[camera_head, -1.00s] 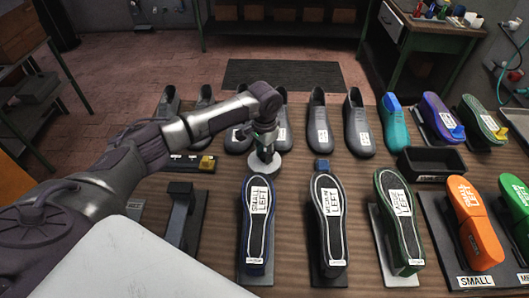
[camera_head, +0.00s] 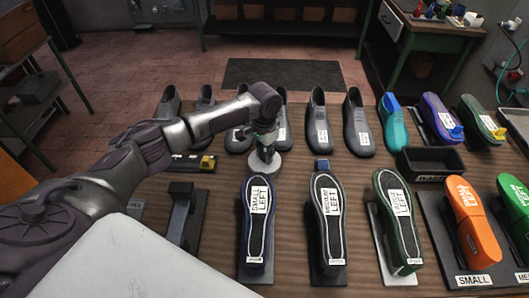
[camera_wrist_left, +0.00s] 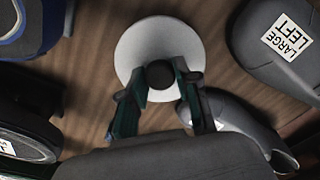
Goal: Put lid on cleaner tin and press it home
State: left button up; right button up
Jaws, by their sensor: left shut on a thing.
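My left gripper (camera_head: 265,143) points down over the wooden table, behind the small left last. In the left wrist view, its two dark green fingers (camera_wrist_left: 161,90) are closed around the dark knob (camera_wrist_left: 161,74) of a round white lid. The lid (camera_head: 264,163) lies flat below the fingers and shows as a pale disc in the left wrist view (camera_wrist_left: 138,48). I cannot make out the cleaner tin; whatever is under the lid is hidden. My right gripper is out of view.
The small left last (camera_head: 257,230) and the medium left last (camera_head: 327,220) stand in front of the lid. Several grey shoes (camera_head: 318,125) line the back. A black tray (camera_head: 431,161) is at right. A dark stand (camera_head: 181,218) is at left.

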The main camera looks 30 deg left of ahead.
pick_arm(q)
jog(key=shift+f, duration=0.15)
jog(key=o, duration=1.5)
jog(key=shift+r, duration=0.2)
notch_tip(320, 180, up, 5)
jog(key=p, duration=0.5)
jog(key=shift+f, duration=0.15)
jog(key=shift+r, duration=1.05)
